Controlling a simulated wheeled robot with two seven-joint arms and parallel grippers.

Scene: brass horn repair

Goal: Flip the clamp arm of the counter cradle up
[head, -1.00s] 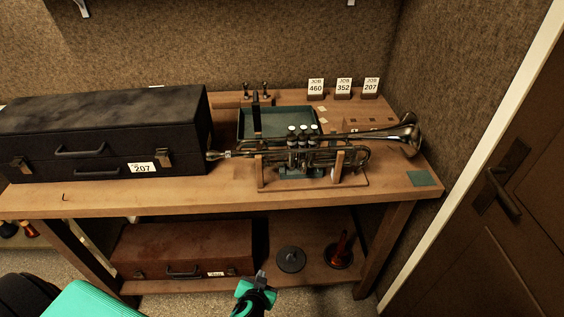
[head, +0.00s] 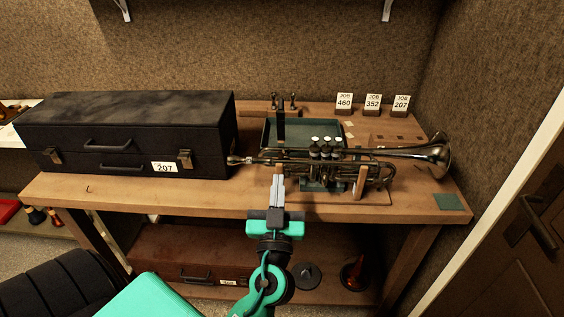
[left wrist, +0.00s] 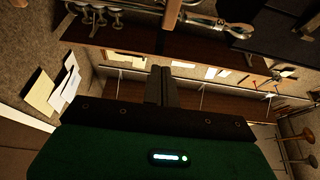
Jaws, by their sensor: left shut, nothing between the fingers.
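A brass trumpet (head: 385,155) lies across the counter cradle (head: 359,182), whose wooden posts stand near the bench's front edge. A dark upright bar (head: 281,122) rises behind the trumpet, in front of the tray's back; I cannot tell whether it is the clamp arm. My left gripper (head: 278,182) is shut and empty, its fingertips overlapping the cradle's left post in the head view; contact cannot be told. In the left wrist view the shut fingers (left wrist: 161,86) point toward the bench, with part of the trumpet (left wrist: 240,30) at the top. My right gripper is out of view.
A black case (head: 120,135) labelled 207 fills the bench's left side. A green tray (head: 352,132) sits behind the trumpet, with job cards (head: 373,102) at the back right. A brown case (head: 190,255) lies on the lower shelf.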

